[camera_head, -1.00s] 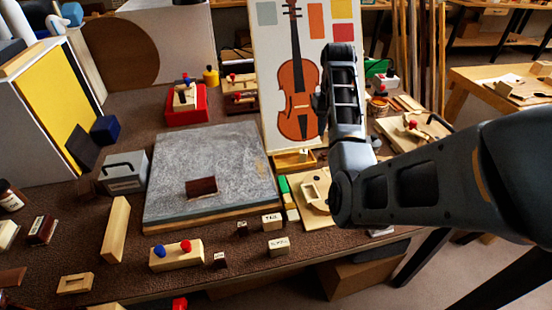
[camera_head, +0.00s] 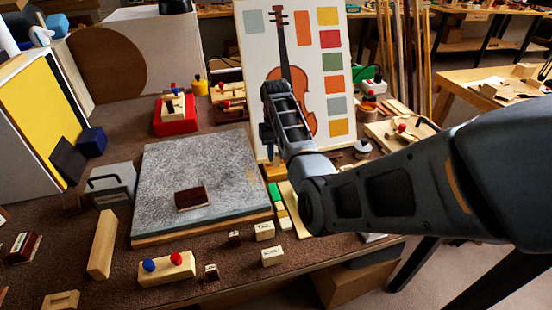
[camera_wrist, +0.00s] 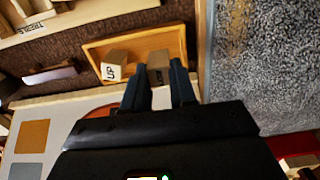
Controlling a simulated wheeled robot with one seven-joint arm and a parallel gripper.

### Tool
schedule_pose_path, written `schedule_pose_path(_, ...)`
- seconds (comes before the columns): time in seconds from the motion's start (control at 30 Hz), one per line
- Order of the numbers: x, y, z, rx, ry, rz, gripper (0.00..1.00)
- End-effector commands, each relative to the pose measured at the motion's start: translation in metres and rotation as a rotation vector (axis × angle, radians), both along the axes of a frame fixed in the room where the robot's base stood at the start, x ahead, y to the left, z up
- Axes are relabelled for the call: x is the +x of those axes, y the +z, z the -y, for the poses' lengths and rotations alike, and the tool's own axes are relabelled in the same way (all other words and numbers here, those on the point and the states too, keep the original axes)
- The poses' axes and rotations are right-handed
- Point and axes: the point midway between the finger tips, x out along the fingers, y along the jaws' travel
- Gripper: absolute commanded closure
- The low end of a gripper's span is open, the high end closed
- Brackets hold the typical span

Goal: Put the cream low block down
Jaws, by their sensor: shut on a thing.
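My gripper (camera_wrist: 159,88) is shut on a small low block (camera_wrist: 158,62), which I take to be the cream one; it looks tan in the shade. In the wrist view the block sits between the fingertips, over or in a shallow wooden tray (camera_wrist: 94,57). I cannot tell whether it touches the tray floor. A second pale block (camera_wrist: 114,68) with a dark mark is in the tray, just left of the held block. In the head view my arm hides most of the tray, and the held block cannot be made out.
A grey stone slab (camera_head: 205,165) lies left of my gripper, with a dark red block (camera_head: 190,199) on it. The violin panel (camera_head: 333,78) stands behind my gripper. Labelled pale blocks (camera_head: 272,256) and a long block with red and blue knobs (camera_head: 166,269) lie at the front.

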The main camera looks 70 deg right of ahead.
Motion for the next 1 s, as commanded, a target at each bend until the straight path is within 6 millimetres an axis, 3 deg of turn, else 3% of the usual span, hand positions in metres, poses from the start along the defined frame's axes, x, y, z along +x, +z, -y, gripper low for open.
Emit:
schedule_pose_path(0.2,-0.001,-0.025,-0.001,0.002,0.0,-0.002,0.98)
schedule_pose_path(0.6,-0.001,-0.03,0.0,0.001,0.0,-0.001,0.98)
schedule_pose_path(0.63,-0.001,-0.029,0.0,0.001,0.0,-0.001,0.71)
schedule_pose_path(0.87,-0.001,-0.028,0.0,0.001,0.0,-0.001,0.49)
schedule_pose_path(1.0,-0.001,-0.028,0.0,0.001,0.0,-0.001,0.48)
